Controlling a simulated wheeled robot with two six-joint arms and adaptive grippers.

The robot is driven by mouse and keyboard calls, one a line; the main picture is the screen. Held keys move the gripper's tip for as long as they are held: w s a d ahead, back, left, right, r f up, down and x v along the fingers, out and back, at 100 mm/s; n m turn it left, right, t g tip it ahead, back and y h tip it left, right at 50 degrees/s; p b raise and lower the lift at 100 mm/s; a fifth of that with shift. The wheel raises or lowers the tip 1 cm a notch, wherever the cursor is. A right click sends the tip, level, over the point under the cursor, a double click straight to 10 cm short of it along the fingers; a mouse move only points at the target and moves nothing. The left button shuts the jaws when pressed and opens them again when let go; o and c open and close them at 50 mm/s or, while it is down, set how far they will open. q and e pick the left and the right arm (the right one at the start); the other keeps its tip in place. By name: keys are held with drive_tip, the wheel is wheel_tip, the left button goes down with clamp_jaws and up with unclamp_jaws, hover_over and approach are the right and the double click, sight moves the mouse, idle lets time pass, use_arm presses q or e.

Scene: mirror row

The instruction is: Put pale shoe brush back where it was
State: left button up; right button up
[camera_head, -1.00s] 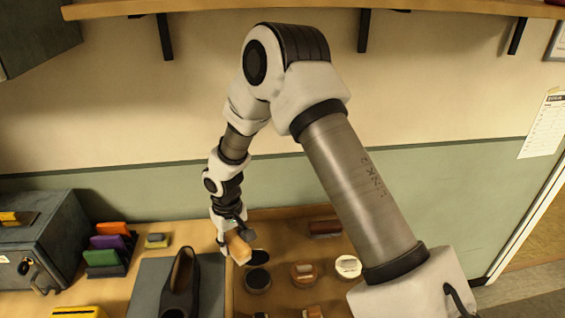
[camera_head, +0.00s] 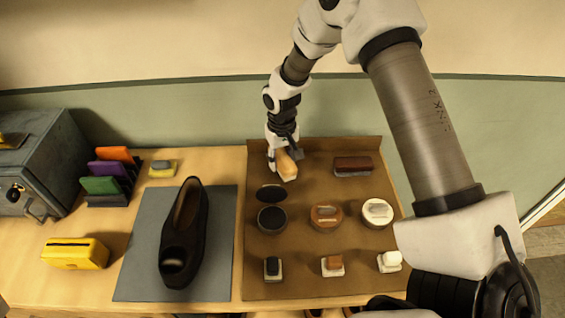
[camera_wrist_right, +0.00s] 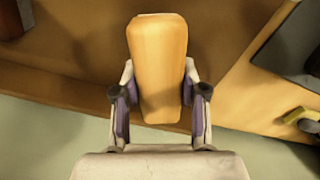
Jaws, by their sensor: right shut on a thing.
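My right gripper (camera_head: 282,160) is shut on the pale shoe brush (camera_head: 287,166), a block with a light wooden back. In the right wrist view the brush (camera_wrist_right: 158,70) sits between the two fingers (camera_wrist_right: 160,100). The gripper is at the back left of the brown tray (camera_head: 325,262). I cannot tell whether the brush touches the tray. A dark red-brown brush (camera_head: 352,166) lies to its right in the back row. My left gripper is not in view.
Round tins, among them a black one (camera_head: 271,219), a brown one (camera_head: 326,217) and a pale one (camera_head: 377,211), stand mid-tray, with small daubers in front. A black shoe (camera_head: 183,235) lies on the grey mat (camera_head: 135,270) to the left. A yellow box (camera_head: 76,253) stands farther left.

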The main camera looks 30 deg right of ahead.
sight(281, 157)
drive_tip(key=shift+s+f, duration=0.1)
drive_tip(key=shift+f, duration=0.65)
drive_tip(key=shift+a+f, duration=0.15)
drive_tip(key=shift+f, duration=0.15)
drive_tip(key=shift+f, duration=0.1)
drive_tip(key=o, duration=1.2)
drive_tip(key=shift+r, duration=0.2)
wheel_tip(281, 157, up, 12)
drive_tip(key=b, duration=0.2)
drive_tip(key=shift+f+b, duration=0.25)
drive_tip(key=shift+b, duration=0.1)
drive_tip(key=shift+r, duration=0.15)
